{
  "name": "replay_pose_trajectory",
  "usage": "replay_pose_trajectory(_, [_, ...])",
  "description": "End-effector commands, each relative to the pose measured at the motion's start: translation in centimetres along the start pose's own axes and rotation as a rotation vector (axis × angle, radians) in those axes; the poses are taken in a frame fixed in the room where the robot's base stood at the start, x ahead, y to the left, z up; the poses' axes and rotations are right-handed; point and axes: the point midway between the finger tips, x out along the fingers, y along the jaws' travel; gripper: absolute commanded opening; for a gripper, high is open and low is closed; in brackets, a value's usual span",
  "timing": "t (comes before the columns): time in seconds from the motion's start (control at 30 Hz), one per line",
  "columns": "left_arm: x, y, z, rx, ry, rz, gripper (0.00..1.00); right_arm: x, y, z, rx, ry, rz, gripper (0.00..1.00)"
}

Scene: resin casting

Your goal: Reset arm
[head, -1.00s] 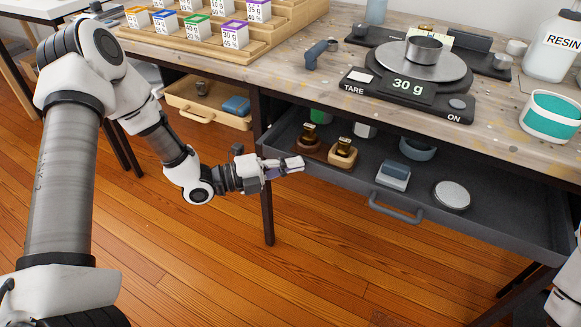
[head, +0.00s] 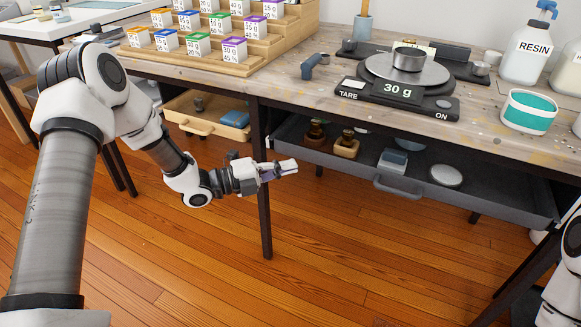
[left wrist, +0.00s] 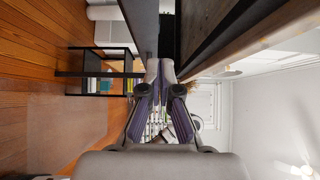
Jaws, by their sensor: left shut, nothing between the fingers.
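My left gripper (head: 285,168) is shut and empty. It points right in the head view, in front of the bench, at the left end of the open grey drawer (head: 480,198). I cannot tell how far it is from the drawer. In the left wrist view its two fingers (left wrist: 160,72) meet at the tips with nothing between them. Part of my right arm (head: 562,275) shows at the right edge of the head view; its gripper is out of the picture.
The bench (head: 300,95) carries a scale reading 30 g (head: 398,92), a resin bottle (head: 527,52), a teal-filled cup (head: 528,112) and a wooden stepped rack of labelled boxes (head: 205,65). A tan drawer (head: 190,125) is also open. The floor in front is clear.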

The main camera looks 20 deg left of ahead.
Motion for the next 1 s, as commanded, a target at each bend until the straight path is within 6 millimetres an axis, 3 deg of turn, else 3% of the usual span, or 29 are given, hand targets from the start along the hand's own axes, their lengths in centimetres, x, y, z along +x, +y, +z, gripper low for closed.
replay_pose_trajectory(0.03, [-1.2, -0.7, 0.1, -0.002, -0.005, -0.002, 0.0, -1.1, 0.0, -0.2, -0.001, 0.006, 0.0, 0.4])
replay_pose_trajectory(0.33, [-7.0, -0.5, 0.1, -0.001, -0.003, -0.001, 0.0, -3.6, 0.0, -0.2, -0.001, 0.004, 0.0, 0.4])
replay_pose_trajectory(0.67, [-8.1, 0.5, -0.2, -0.006, 0.004, 0.011, 0.0, -3.6, 0.0, -0.1, -0.001, 0.004, 0.0, 0.4])
replay_pose_trajectory(0.77, [-6.9, 2.9, -2.4, -0.023, 0.065, 0.075, 0.0, -3.6, 0.0, -0.1, -0.001, 0.004, 0.0, 0.4])
replay_pose_trajectory(0.87, [-4.8, 6.8, -7.3, -0.106, 0.144, 0.189, 0.0, -3.6, 0.0, -0.1, -0.001, 0.004, 0.0, 0.4])
replay_pose_trajectory(0.93, [-3.7, 11.0, -11.2, -0.261, 0.12, 0.337, 0.0, -3.6, 0.0, -0.1, -0.001, 0.004, 0.0, 0.4])
replay_pose_trajectory(1.0, [-4.0, 15.7, -15.1, -0.502, 0.018, 0.525, 0.0, -3.6, 0.0, -0.1, -0.001, 0.004, 0.0, 0.4])
